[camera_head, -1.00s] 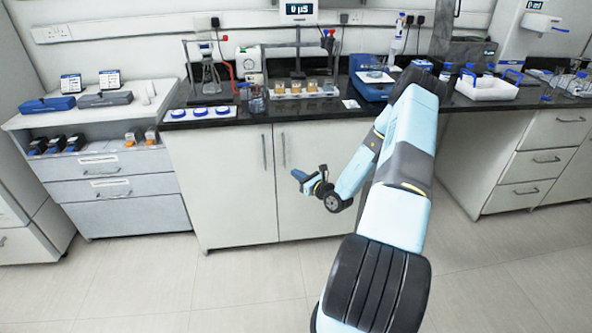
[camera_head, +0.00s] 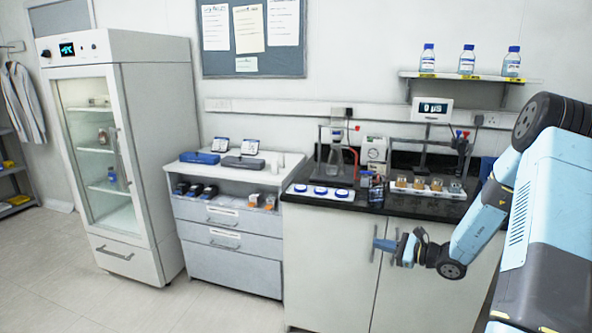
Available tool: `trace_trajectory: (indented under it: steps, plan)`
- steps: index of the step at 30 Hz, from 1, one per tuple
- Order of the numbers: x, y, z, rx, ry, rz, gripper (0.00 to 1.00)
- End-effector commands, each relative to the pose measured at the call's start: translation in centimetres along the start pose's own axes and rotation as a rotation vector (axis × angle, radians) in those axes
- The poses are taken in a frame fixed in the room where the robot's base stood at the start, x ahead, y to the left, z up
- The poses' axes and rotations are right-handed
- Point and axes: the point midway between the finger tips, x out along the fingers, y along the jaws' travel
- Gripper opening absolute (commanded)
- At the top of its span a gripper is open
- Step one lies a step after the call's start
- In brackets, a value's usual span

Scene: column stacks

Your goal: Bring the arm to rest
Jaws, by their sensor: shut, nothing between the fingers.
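My arm (camera_head: 478,232) is light blue and dark grey and comes in from the right side of the head view. It bends down and to the left. My gripper (camera_head: 378,245) is at its end, in front of the white cupboard doors and below the edge of the black worktop. The fingers are small in this view, and I see nothing held in them. The gripper appears apart from the cupboard and the worktop.
The black worktop (camera_head: 392,206) carries a white tray (camera_head: 428,188) of amber-filled jars, blue-capped dishes (camera_head: 321,191) and glassware. A grey drawer unit (camera_head: 229,243) and a glass-doored fridge (camera_head: 118,160) stand to the left. The floor (camera_head: 60,275) at the front left is clear.

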Motion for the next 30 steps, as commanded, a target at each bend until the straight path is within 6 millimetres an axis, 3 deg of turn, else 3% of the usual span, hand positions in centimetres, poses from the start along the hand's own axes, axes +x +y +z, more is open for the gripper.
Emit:
trace_trajectory:
  steps: [3, 12, 20, 30]
  plan:
    - [0.5, 1.0, 3.7, -0.093, 0.010, 0.113, 0.00]
    - [0.6, 4.4, 11.3, -0.319, 0.052, 0.381, 0.00]
    - [-0.6, 7.5, 16.9, -0.523, 0.107, 0.589, 0.00]
    - [-3.5, 11.3, 23.1, -0.798, 0.204, 0.825, 0.00]
